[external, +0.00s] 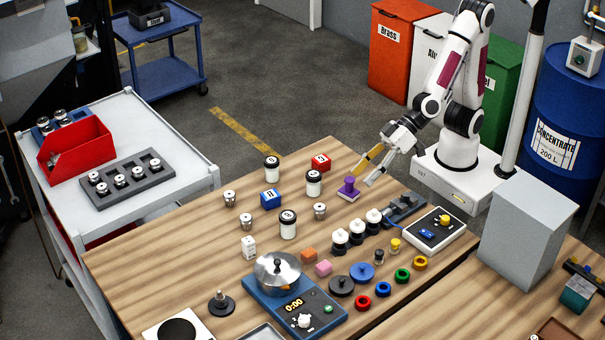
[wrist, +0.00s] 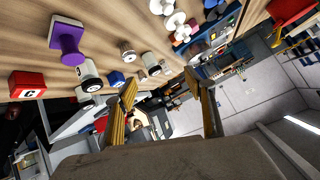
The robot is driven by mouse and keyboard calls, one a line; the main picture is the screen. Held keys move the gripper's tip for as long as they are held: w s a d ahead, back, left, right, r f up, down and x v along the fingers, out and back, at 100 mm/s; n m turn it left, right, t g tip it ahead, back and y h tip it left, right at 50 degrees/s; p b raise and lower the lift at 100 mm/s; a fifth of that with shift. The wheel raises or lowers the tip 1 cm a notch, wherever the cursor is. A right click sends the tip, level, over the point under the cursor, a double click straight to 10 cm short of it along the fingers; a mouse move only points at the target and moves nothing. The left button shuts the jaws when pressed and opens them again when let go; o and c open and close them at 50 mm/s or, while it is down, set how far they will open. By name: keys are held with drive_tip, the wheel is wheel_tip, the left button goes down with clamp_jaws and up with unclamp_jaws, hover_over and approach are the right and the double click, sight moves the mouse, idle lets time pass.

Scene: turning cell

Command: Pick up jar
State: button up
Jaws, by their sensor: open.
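Several white jars with black lids stand on the wooden table in the external view: one at the back (external: 272,170), one right of it (external: 313,185) and one nearer the front (external: 288,225). I cannot tell which one the task means. In the wrist view, a white jar (wrist: 90,76) shows at the left, beside a purple stamp-like piece (wrist: 67,40). My gripper (external: 361,175) is open and empty above the table, right of the jars and close to the purple piece (external: 349,188). Its two fingers (wrist: 164,92) are wide apart in the wrist view, with no jar between them.
A red block (external: 320,162) and a blue block (external: 270,198) stand among the jars, with small metal parts around them. A row of white-topped black pieces (external: 356,231) and a control box (external: 436,230) lie nearer the front. A scale with a metal pot (external: 278,274) is at the front.

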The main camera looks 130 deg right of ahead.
drive_tip(key=w+d+f+m+h, duration=0.2)
drive_tip(key=d+f+h, duration=0.1)
drive_tip(key=d+f, duration=0.15)
drive_tip(key=m+g+h, duration=0.2)
drive_tip(key=h, duration=0.4)
approach(318, 174)
drive_tip(key=x, duration=0.4)
drive_tip(key=shift+s+a, duration=0.1)
drive_tip(key=shift+s, duration=0.15)
drive_tip(key=shift+x, duration=1.3)
drive_tip(key=shift+w+f, duration=0.1)
drive_tip(key=shift+x, duration=2.55)
drive_tip(key=shift+w+a, duration=0.1)
drive_tip(key=shift+w, duration=0.05)
drive_tip(key=c, duration=1.3)
